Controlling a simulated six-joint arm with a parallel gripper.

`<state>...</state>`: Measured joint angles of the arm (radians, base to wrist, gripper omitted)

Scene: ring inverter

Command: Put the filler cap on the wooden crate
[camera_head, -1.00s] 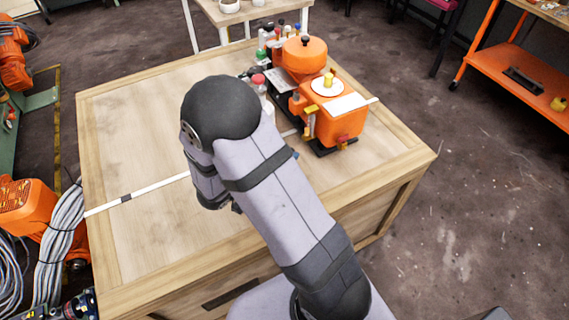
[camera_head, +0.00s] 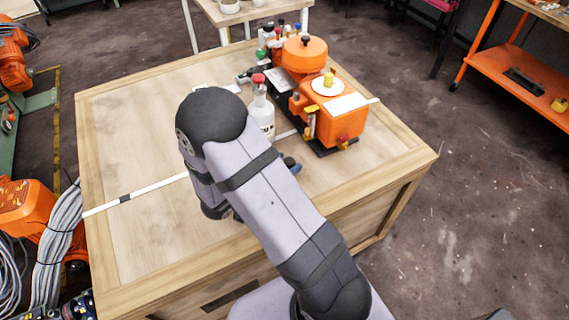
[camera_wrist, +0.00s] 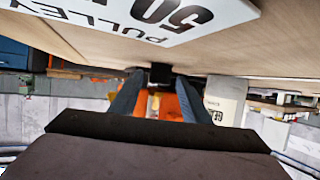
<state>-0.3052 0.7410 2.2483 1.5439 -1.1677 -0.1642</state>
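The wooden crate (camera_head: 140,242) is the large box with a flat, pale top under my arm. The orange machine (camera_head: 340,125) stands on its far right part. It carries a black knob (camera_head: 305,42) on a round orange top and a yellow cap (camera_head: 329,78) on a white disc; I cannot tell which is the filler cap. Both are in place and apart from my arm. My gripper (camera_wrist: 160,76) shows in the wrist view with its fingers apart. A small dark shape shows between the fingertips, with orange behind it; contact is unclear.
A clear bottle with a red cap (camera_head: 262,108) stands left of the machine, close to my arm. Several small bottles stand behind the machine. A printed sign (camera_wrist: 165,18) is close in the wrist view. The crate's left top is mostly clear.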

